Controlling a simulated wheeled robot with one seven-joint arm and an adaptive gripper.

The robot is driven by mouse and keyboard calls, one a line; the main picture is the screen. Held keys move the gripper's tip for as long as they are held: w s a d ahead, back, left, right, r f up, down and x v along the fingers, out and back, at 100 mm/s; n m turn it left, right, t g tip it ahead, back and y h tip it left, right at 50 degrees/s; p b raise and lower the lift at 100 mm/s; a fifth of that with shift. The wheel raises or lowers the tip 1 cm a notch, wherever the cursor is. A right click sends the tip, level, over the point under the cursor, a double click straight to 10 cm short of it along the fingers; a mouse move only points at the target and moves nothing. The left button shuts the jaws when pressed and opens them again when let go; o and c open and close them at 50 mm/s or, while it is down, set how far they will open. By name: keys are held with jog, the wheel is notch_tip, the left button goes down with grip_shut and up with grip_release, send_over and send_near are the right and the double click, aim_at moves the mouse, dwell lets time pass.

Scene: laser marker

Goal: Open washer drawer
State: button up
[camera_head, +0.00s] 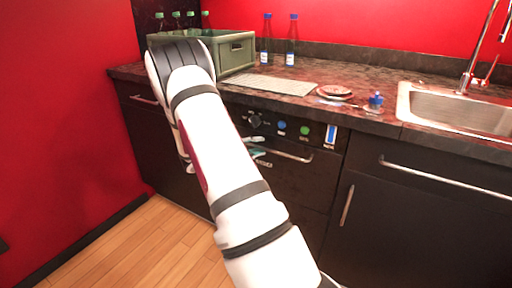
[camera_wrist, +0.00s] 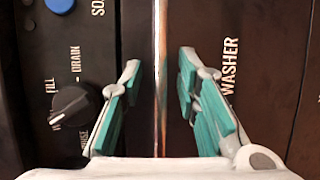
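The dark washer drawer (camera_head: 300,184) is below the control panel in the head view, and its front looks flush with the cabinet. Its metal bar handle (camera_head: 290,155) runs across the top of the front. In the wrist view the handle (camera_wrist: 160,60) is a bright upright strip, beside the word WASHER. My gripper (camera_wrist: 158,80) is open, with one teal finger on each side of the handle and a visible gap to both. In the head view my arm hides most of the gripper (camera_head: 256,152) and the handle's left end.
The control panel (camera_head: 268,128) above the handle has a knob (camera_wrist: 72,106) and blue and green buttons. The counter holds a green crate (camera_head: 236,52), bottles (camera_head: 291,42), a pale mat (camera_head: 270,84) and a plate (camera_head: 335,91). A sink (camera_head: 460,108) is at right. The wooden floor is clear.

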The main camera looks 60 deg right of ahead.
grip_shut()
jog(key=shift+a, duration=0.1)
jog(key=s+a, duration=0.2)
jog(key=a, duration=3.4)
jog(key=shift+s+a, duration=0.3)
jog(key=shift+s, duration=0.1)
jog(key=shift+o, duration=0.8)
grip_release()
